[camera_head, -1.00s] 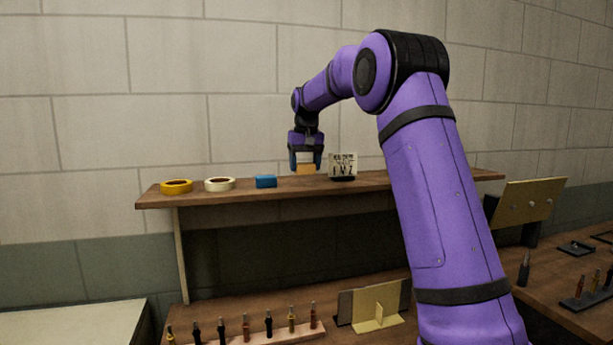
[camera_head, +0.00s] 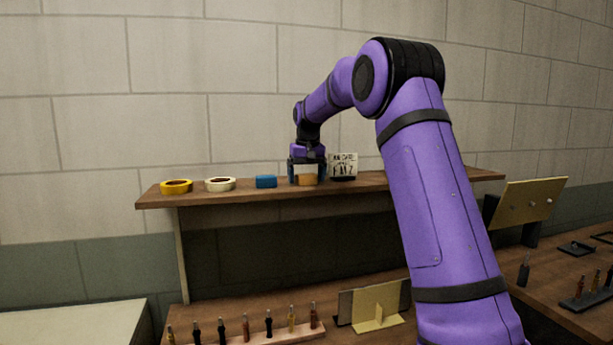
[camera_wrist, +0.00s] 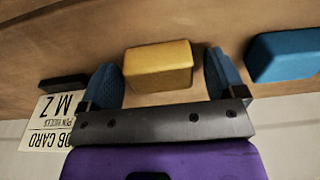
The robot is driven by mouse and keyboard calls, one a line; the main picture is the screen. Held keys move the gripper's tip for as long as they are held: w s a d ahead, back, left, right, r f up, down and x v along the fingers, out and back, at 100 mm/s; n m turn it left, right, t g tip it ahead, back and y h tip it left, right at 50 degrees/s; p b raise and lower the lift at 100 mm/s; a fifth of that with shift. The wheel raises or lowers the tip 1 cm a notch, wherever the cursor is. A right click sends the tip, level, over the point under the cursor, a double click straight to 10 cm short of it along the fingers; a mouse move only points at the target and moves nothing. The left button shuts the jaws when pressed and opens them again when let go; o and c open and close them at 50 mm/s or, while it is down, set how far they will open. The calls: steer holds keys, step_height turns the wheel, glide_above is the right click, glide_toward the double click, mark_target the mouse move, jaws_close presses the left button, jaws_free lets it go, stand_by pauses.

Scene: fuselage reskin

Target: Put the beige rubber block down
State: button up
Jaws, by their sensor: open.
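The beige rubber block (camera_head: 307,180) rests on the wooden shelf (camera_head: 400,183), between the blue block and the job card. It also shows in the wrist view (camera_wrist: 158,66), where it looks yellowish. My gripper (camera_head: 307,179) is low over the shelf with its fingers on either side of the block. In the wrist view my gripper (camera_wrist: 162,78) is open, with a gap between each blue finger pad and the block.
A blue block (camera_head: 266,182) lies just left of my gripper, and the job card (camera_head: 344,166) in its dark base stands close on the right. A white tape roll (camera_head: 220,184) and a yellow tape roll (camera_head: 176,187) lie farther left. Shelf right of the card looks clear.

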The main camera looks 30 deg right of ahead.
mark_target(308, 175)
step_height(308, 175, up, 11)
steer(key=s, duration=0.1)
steer(key=s+a+r, duration=0.3)
steer(key=s+a, duration=0.3)
steer(key=s, duration=0.3)
steer(key=s+a+f+n+t, duration=0.1)
steer(key=s+a+f, duration=0.15)
steer(key=s, duration=0.55)
steer(key=s+a+f+n+t, duration=0.15)
steer(key=s+a, duration=0.25)
steer(key=s, duration=0.4)
steer(key=s+a+f, duration=0.2)
steer(key=s+a, duration=0.2)
steer(key=s, duration=0.4)
steer(key=s+a+f+t, duration=0.1)
steer(key=s+a+f, duration=0.1)
steer(key=s+f, duration=0.7)
steer(key=shift+s+f+n, duration=0.3)
steer(key=shift+s+n, duration=0.05)
steer(key=shift+s, duration=0.35)
steer(key=shift+d, duration=0.1)
